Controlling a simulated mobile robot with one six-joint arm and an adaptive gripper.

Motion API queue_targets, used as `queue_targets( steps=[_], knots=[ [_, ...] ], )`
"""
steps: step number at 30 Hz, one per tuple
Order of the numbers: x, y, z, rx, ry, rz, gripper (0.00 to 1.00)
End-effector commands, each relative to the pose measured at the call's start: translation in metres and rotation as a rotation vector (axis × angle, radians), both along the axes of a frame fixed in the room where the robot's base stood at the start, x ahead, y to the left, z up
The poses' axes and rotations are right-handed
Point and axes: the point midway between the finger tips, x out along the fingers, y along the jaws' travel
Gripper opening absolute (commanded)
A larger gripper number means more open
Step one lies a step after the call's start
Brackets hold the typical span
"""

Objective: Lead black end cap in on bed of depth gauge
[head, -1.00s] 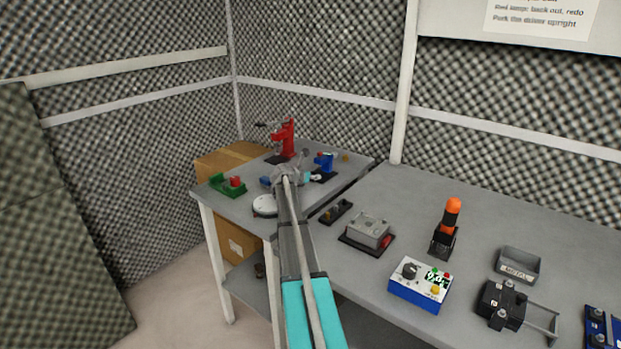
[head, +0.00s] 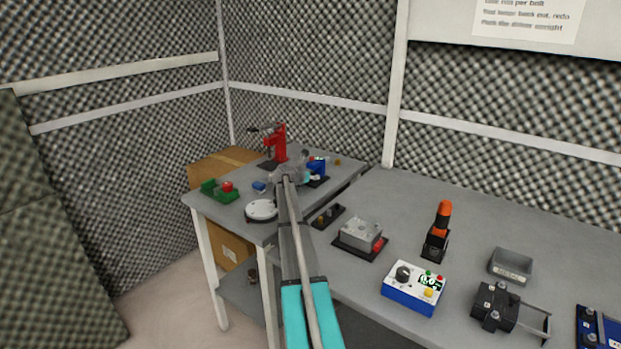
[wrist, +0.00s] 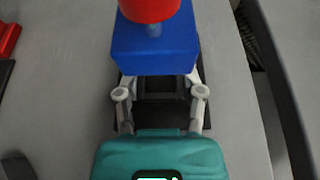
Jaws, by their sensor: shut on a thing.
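The depth gauge is a blue block (wrist: 155,48) with a red round top (wrist: 150,8) on a black base. It fills the upper middle of the wrist view, and its blue body (head: 317,168) shows on the far table in the head view. My gripper (wrist: 160,96) is just in front of the blue block, its two pale fingers apart around a dark piece. This piece, seemingly the black end cap (wrist: 160,112), blends with the black base, so its edges and any contact with the bed are unclear. In the head view my arm hides the cap.
A red press (head: 279,145), a green fixture (head: 219,191) and a round white disc (head: 262,209) stand around the gauge.

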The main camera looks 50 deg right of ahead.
Motion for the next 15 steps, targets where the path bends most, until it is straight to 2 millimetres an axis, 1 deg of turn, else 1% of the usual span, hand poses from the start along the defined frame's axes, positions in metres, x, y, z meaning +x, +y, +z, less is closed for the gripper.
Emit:
queue_targets(
  steps=[8, 9, 14, 15],
  knots=[
    [0.0000, -0.0004, 0.0001, 0.000, 0.000, 0.000, 0.10],
    [-0.0001, -0.0003, 0.0000, 0.000, 0.000, 0.000, 0.52],
    [0.0000, -0.0003, 0.0000, 0.000, 0.000, 0.000, 0.82],
    [0.0000, -0.0003, 0.0000, 0.000, 0.000, 0.000, 0.90]
  ],
)
